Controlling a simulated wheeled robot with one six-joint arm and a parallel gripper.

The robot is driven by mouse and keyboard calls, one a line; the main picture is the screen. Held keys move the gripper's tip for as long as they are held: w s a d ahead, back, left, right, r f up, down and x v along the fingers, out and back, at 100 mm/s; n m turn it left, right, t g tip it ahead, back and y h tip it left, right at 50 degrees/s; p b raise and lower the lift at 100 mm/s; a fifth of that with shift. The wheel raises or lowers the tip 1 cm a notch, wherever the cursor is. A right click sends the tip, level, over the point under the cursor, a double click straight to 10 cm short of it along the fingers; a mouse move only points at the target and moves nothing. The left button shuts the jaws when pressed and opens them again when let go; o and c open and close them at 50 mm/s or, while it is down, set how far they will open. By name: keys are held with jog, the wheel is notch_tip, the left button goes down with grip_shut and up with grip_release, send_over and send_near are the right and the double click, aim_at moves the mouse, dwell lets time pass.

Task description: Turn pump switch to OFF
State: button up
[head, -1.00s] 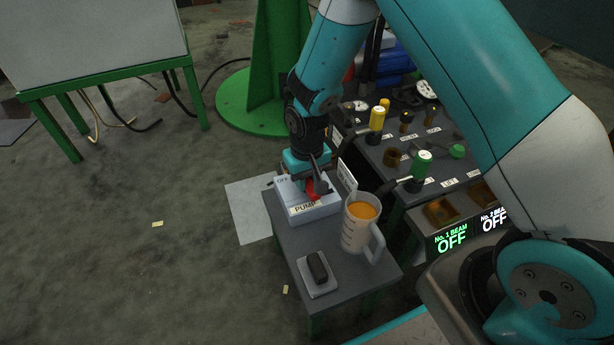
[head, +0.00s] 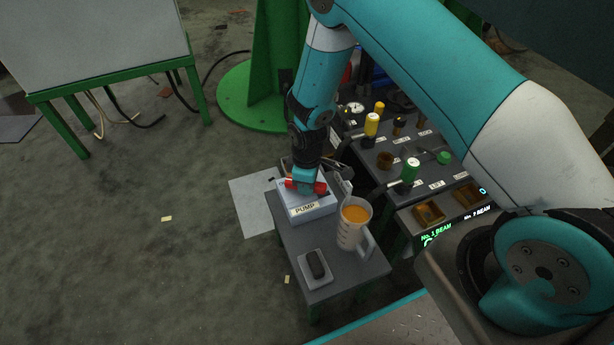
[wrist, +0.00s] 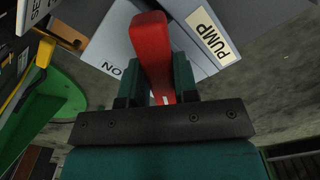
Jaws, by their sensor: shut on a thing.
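The pump switch box (head: 316,211) is light grey with a "PUMP" label and sits at the back of the small grey table. Its red lever (head: 320,188) shows beside my gripper (head: 303,186), lying sideways across the top of the box. In the wrist view the red lever (wrist: 152,50) runs between the two teal fingers of my gripper (wrist: 158,80), which are shut on it. The letters "NO" show on the box top by the lever in that view, with the "PUMP" label (wrist: 210,37) to the right. The "OFF" marking is mostly hidden in the head view.
A measuring jug with orange liquid (head: 354,222) stands just right of the box. A dark block on a pale pad (head: 315,266) lies at the table's front. A control console (head: 436,165) with yellow and green handles is to the right. Open floor lies to the left.

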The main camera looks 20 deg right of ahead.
jog(key=n+p, duration=0.1)
jog(key=n, duration=0.2)
jog(key=shift+r+n+p, duration=0.1)
jog(key=shift+n+p, duration=0.2)
jog(key=shift+p, duration=0.1)
jog(key=shift+w+n+p, duration=0.1)
jog(key=shift+n+p, duration=0.55)
jog(key=shift+n, duration=1.05)
jog(key=o, duration=0.9)
notch_tip(320, 180, up, 17)
jog(key=p, duration=0.4)
jog(key=shift+r+p, duration=0.1)
jog(key=shift+p, duration=0.3)
